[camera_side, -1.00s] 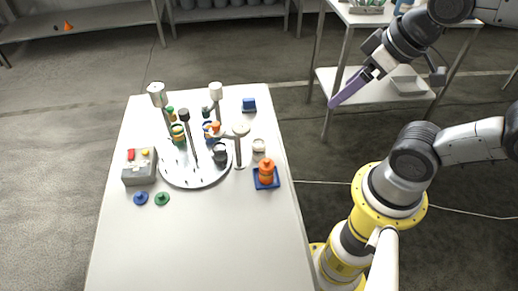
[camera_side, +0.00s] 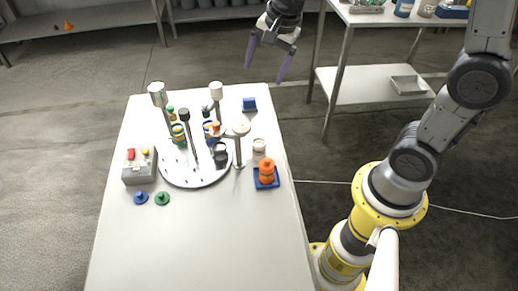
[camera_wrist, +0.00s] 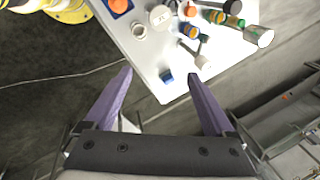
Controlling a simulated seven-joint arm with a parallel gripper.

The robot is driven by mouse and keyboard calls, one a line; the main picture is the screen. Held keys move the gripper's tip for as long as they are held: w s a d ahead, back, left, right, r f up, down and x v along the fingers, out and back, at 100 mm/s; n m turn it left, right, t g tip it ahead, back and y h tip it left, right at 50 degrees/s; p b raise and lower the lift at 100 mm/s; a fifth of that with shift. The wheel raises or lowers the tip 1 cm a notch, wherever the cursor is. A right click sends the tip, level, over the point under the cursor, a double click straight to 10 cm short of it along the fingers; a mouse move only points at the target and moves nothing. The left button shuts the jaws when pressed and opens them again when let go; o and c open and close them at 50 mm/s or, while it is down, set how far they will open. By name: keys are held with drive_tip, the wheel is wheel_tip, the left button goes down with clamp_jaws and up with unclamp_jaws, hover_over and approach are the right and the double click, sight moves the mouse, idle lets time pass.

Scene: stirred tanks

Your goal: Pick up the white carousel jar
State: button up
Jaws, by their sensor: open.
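The round carousel plate (camera_side: 180,178) lies on the white table and carries several jars, some partly hidden by posts. A small white jar (camera_side: 259,145) with a round top stands on the table just right of the carousel; it also shows in the wrist view (camera_wrist: 138,31). I cannot make out another white jar on the plate. My gripper (camera_side: 265,72) is open and empty, high beyond the table's far edge, with purple fingers pointing down. In the wrist view my gripper (camera_wrist: 160,75) spans the far table edge, apart from the white jar.
Tall posts, one with a white disc top (camera_side: 241,127) beside the white jar, rise around the carousel. A grey button box (camera_side: 139,173) is left. The table's front is clear.

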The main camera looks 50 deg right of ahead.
drive_tip(key=w+f+m+g, duration=0.15)
drive_tip(key=w+f, duration=0.25)
drive_tip(key=f, duration=0.6)
drive_tip(key=g, duration=0.2)
hover_over(259, 142)
wheel_tip(259, 142, down, 12)
drive_tip(key=shift+w+r, duration=0.1)
drive_tip(key=shift+f, duration=2.85)
clamp_jaws()
